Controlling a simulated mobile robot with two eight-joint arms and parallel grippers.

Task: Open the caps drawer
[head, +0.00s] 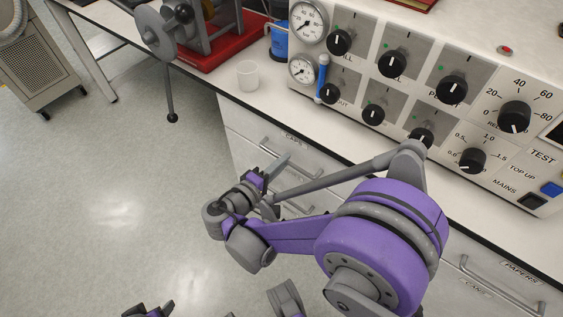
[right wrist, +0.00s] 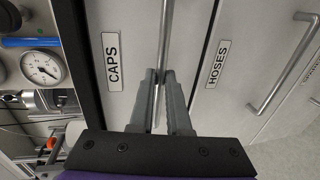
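The caps drawer (head: 262,128) is in the white cabinet under the worktop, and its front looks flush with the cabinet. Its CAPS label (right wrist: 113,62) reads clearly in the right wrist view. Its grey bar handle (right wrist: 166,35) runs down between the fingers of my right gripper (right wrist: 162,76). The fingers are close on both sides of the bar and look shut on it. In the head view my right gripper (head: 273,174) is at the drawer front, and the arm covers part of it. Part of my left gripper (head: 150,312) shows at the bottom edge; its opening is unclear.
The hoses drawer (right wrist: 232,35) with its own handle (right wrist: 285,65) is beside the caps drawer. A control panel (head: 420,60) with black knobs and gauges stands on the worktop. A white cup (head: 248,75) stands near the worktop edge. Open floor (head: 110,190) lies to the left.

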